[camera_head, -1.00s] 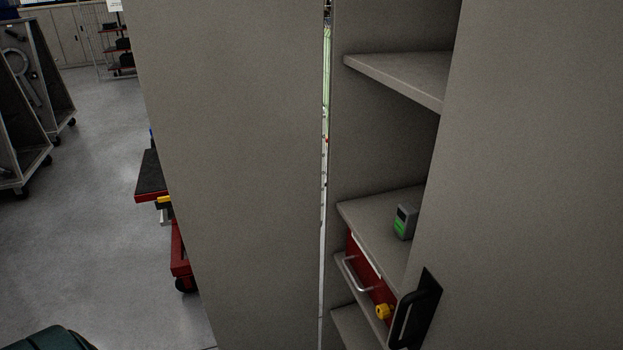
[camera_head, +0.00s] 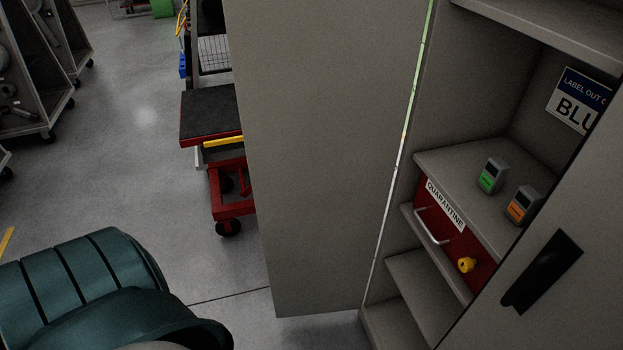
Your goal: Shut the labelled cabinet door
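The grey cabinet (camera_head: 440,265) stands at the right with its shelves showing. Its left door (camera_head: 325,130) stands swung out open, with a thin bright gap along its hinge side. Its right door (camera_head: 575,200) is partly across the opening and bears a black handle (camera_head: 543,271). I see no label on the visible door faces. A sign reading "LABEL OUT" and "BLU" (camera_head: 580,100) shows inside the cabinet, partly hidden by the right door. Neither of my grippers is in view.
On a shelf stand a green-marked device (camera_head: 492,175) and an orange-marked device (camera_head: 523,205). Below is a red "QUARANTINE" drawer (camera_head: 450,235) with a yellow knob (camera_head: 466,265). A red cart (camera_head: 212,112) stands behind the left door.

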